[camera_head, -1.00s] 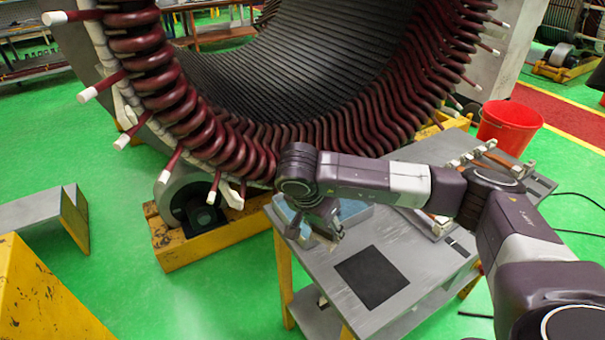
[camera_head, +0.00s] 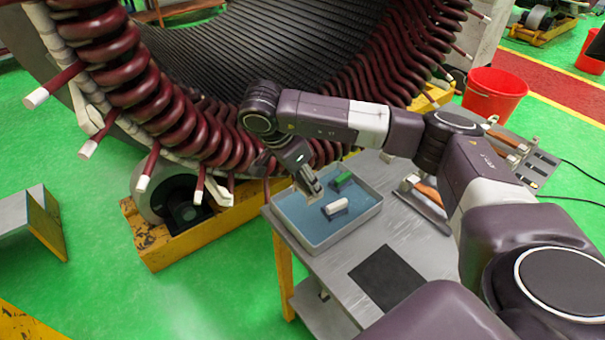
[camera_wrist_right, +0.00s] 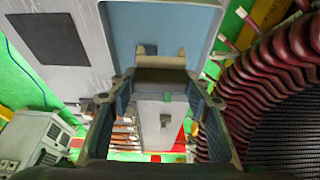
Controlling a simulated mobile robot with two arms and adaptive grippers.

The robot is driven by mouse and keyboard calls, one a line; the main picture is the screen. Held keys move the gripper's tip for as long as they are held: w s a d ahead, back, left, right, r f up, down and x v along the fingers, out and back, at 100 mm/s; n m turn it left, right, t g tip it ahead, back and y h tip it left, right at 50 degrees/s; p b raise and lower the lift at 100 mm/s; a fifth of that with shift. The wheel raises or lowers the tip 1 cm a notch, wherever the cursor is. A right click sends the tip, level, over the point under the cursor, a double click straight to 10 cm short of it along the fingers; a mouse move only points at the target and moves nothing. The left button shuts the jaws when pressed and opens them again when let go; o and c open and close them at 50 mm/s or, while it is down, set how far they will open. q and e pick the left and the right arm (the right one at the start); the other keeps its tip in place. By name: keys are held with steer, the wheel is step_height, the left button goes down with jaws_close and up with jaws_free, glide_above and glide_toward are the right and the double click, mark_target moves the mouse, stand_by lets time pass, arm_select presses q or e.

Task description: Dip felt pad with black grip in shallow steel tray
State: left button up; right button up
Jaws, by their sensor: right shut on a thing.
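The shallow steel tray (camera_head: 357,221) has a blue-looking inside and stands at the table's left end. My right gripper (camera_head: 307,184) is over its left back part, pointing down, shut on a small pale-looking piece. In the right wrist view the gripper (camera_wrist_right: 160,75) shows with the tray (camera_wrist_right: 192,14) beyond it. A pad with a white grip (camera_head: 336,207) and one with a green grip (camera_head: 343,180) lie in the tray. My left gripper is not in view.
A black mat (camera_head: 387,277) lies on the grey table (camera_head: 345,270). Metal bars with copper-coloured parts (camera_head: 425,193) lie to the right of the tray. The large stator with dark red coils (camera_head: 130,75) rises close behind the tray. A red bucket (camera_head: 495,92) stands beyond the table.

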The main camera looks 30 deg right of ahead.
steer(key=f+b, duration=0.1)
steer(key=f, duration=0.2)
steer(key=shift+s+f+b, duration=0.2)
steer(key=shift+s+b, duration=0.15)
steer(key=shift+b, duration=0.05)
step_height(320, 180, down, 5)
steer(key=b, duration=0.2)
steer(key=shift+w+b, duration=0.1)
steer(key=shift+b, duration=0.25)
steer(key=shift+f, duration=0.3)
steer(key=shift+w+f+b, duration=0.1)
steer(key=shift+f+b, duration=0.3)
steer(key=shift+f, duration=0.2)
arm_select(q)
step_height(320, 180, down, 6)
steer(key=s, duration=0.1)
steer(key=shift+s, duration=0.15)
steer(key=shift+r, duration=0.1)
